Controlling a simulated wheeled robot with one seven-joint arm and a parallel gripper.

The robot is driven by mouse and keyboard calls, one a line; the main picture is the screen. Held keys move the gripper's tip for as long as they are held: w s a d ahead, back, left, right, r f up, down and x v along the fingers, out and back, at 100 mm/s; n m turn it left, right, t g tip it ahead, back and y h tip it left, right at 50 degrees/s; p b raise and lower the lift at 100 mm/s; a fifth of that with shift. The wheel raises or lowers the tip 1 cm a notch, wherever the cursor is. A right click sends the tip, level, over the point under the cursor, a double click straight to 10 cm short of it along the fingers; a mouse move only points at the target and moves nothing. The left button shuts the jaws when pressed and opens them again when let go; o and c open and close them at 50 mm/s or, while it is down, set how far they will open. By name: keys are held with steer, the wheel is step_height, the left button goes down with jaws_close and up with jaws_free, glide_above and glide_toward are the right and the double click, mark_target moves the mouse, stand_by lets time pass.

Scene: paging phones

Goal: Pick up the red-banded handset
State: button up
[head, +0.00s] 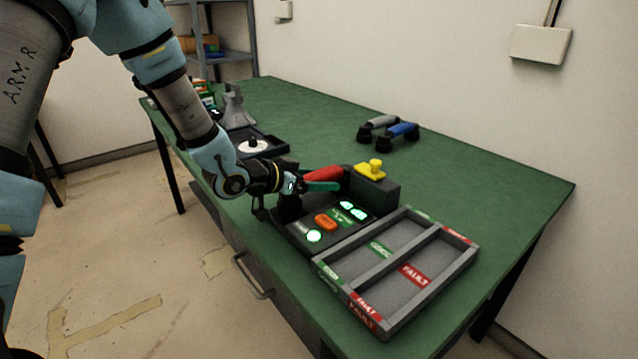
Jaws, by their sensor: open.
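My gripper (341,178) is over the dark console on the green table, pointing right. A red bar and a green bar spread apart from its wrist and look like its two fingers. It is open, and I see nothing held between them. Two handsets with dark ends, one grey (382,121) and one blue (404,130), lie side by side towards the back of the table, away from the gripper. I cannot make out a red band on either. I cannot pick out the red-banded handset with certainty; my wrist and fingers hide part of the console area.
The console (333,232) has lit green displays and an orange button. A dark block with a yellow knob (375,167) stands behind it. A grey divided tray (386,311) with green and red labels is at front right. A grey stand (235,108) is farther left. The right rear tabletop is clear.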

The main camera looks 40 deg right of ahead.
steer(key=shift+c, duration=0.3)
jaws_close()
stand_by(0.4)
